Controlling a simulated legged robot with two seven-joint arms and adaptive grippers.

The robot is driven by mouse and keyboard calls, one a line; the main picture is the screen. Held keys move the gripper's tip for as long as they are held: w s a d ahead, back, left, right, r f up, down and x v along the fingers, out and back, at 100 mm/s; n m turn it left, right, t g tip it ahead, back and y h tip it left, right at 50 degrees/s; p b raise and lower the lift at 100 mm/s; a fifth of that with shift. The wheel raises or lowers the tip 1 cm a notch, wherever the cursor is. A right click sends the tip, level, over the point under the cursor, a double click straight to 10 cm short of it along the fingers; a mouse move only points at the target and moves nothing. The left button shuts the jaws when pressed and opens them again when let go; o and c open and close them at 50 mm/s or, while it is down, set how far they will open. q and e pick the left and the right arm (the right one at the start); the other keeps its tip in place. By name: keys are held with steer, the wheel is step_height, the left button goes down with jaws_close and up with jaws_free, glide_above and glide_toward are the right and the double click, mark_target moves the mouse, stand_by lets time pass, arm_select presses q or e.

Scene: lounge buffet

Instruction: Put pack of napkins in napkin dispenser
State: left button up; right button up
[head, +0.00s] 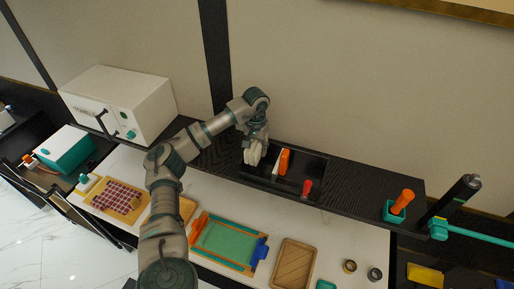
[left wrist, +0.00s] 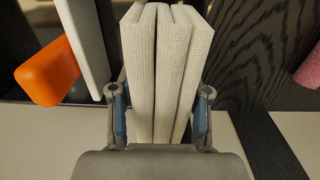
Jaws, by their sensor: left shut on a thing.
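My left gripper (head: 256,141) is shut on a white pack of napkins (head: 252,156) and holds it at the left end of a black open holder (head: 316,169), which looks like the napkin dispenser. In the left wrist view the napkin pack (left wrist: 163,70) shows as several thick, ribbed white layers clamped between the fingers of my left gripper (left wrist: 160,120). I cannot tell whether the pack touches the holder. A white divider with an orange piece (head: 284,161) stands in the holder; the orange piece also shows in the left wrist view (left wrist: 48,72). My right gripper is not in view.
The holder is on a dark wooden shelf (head: 370,185) above a white counter. A red-handled item (head: 306,188) is at its front. An orange-handled thing in a teal cup (head: 398,205) stands to the right. A green board (head: 228,243) lies below.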

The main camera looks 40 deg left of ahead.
mark_target(256, 140)
arm_select(q)
steer(key=o, duration=1)
steer(key=shift+s+a+f, duration=0.1)
steer(key=shift+a, duration=0.15)
steer(key=shift+o, duration=0.8)
steer(key=shift+d, duration=0.4)
steer(key=shift+r, duration=0.35)
steer(key=r, duration=0.4)
steer(key=r+b, duration=0.1)
steer(key=r, duration=0.1)
steer(key=shift+a, duration=0.25)
step_height(256, 140, up, 5)
steer(key=shift+d+r+p, duration=0.15)
steer(key=shift+p, duration=0.55)
steer(key=shift+d+r, duration=0.1)
steer(key=shift+r, duration=0.65)
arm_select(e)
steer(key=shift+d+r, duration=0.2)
